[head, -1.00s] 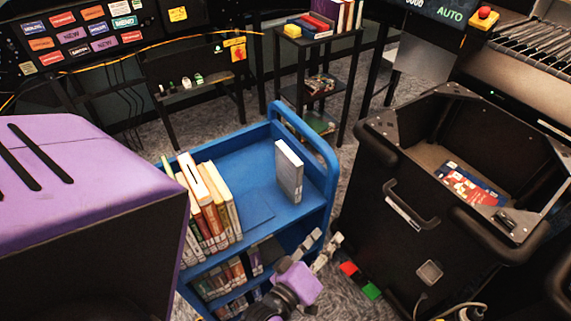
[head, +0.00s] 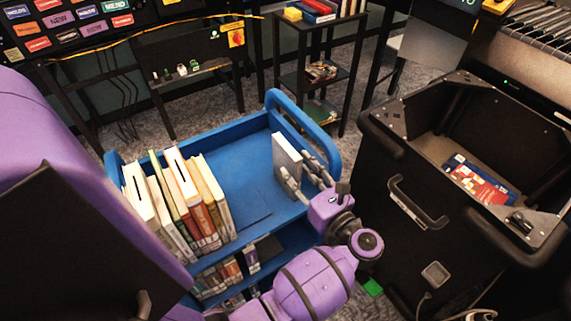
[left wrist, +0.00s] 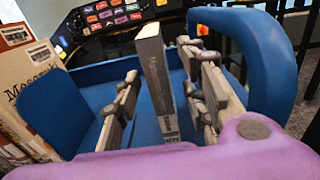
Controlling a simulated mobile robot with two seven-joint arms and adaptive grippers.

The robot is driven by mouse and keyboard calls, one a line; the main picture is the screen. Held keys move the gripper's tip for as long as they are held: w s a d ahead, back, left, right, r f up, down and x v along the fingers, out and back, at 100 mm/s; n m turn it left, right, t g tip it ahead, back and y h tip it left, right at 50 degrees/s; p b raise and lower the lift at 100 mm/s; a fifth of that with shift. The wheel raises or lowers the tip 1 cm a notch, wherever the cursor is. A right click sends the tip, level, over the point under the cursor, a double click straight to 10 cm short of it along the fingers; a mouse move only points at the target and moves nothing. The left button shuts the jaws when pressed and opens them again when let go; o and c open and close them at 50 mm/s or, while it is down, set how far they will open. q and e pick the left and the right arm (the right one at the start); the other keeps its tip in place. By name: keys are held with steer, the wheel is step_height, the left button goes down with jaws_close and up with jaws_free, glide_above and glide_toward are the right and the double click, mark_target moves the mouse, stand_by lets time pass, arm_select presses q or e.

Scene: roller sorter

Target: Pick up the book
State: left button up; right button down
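A grey book (head: 286,158) stands upright alone at the right end of the blue cart's top shelf (head: 245,172). My left gripper (head: 304,174) is at the book, its fingers spread. In the left wrist view the book (left wrist: 157,82) stands between the two fingers of the gripper (left wrist: 165,100). A clear gap shows on the left side; the right finger is close to the book, and I cannot tell if it touches. The book's lower part is partly hidden by a finger in the head view. My right gripper is not in view.
A row of books (head: 180,205) stands at the shelf's left end. The cart's raised blue end handle (head: 310,135) is just right of the book. A black bin (head: 400,150) with books inside stands to the right. The shelf between the row and the grey book is clear.

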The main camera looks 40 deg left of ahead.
mark_target(286, 158)
arm_select(q)
steer(key=x, duration=0.1)
steer(key=p+x, duration=0.1)
steer(key=x, duration=0.1)
steer(key=r+p+x, duration=0.1)
steer(key=x, duration=0.1)
steer(key=shift+a+f, duration=0.25)
steer(key=shift+c, duration=0.4)
jaws_close()
